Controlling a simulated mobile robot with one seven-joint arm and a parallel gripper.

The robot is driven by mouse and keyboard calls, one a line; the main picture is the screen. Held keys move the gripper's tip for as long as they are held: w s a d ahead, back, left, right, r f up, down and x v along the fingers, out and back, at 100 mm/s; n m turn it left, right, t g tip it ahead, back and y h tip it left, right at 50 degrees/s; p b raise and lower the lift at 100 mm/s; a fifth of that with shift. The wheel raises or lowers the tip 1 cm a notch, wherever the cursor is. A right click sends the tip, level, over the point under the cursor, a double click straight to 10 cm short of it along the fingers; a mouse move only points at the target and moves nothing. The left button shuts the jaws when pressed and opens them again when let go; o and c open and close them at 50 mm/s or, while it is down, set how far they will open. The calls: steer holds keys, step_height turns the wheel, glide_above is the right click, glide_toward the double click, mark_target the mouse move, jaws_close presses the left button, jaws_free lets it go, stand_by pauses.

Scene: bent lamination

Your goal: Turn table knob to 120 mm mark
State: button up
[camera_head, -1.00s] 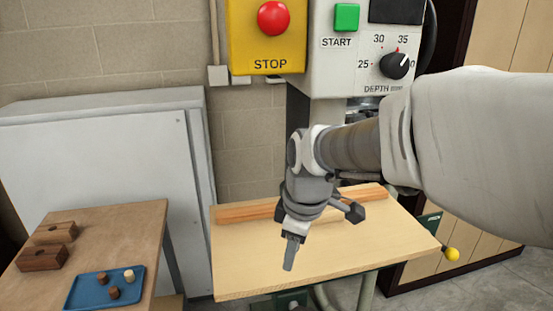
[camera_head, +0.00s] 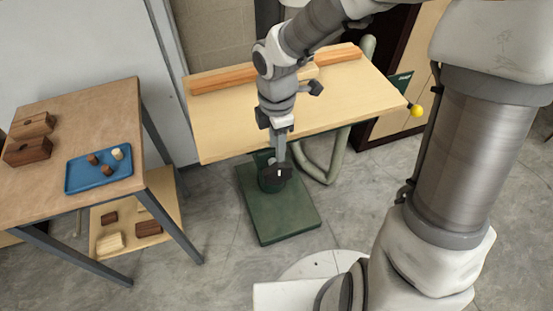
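A black knob with a white pointer line (camera_head: 279,173) shows below the front edge of the machine's table (camera_head: 230,125), above the green base. I take it for the table knob; no scale or 120 mm mark is readable around it. My gripper (camera_head: 280,158) hangs down in front of the table, its fingertips overlapping the upper part of the knob in this view. I cannot tell whether they touch it. The fingers line up edge-on, so their opening is hidden.
A wooden fence (camera_head: 230,77) lies along the back of the table. A yellow ball handle (camera_head: 416,111) by a green plate (camera_head: 401,82) sits at its right. A side bench (camera_head: 50,195) on the left holds wood blocks and a blue tray (camera_head: 98,182). The green base (camera_head: 280,215) stands on the floor.

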mark_target(277, 165)
step_height(277, 165, down, 7)
steer(key=shift+f+b, duration=0.1)
steer(key=shift+b, duration=0.8)
jaws_close()
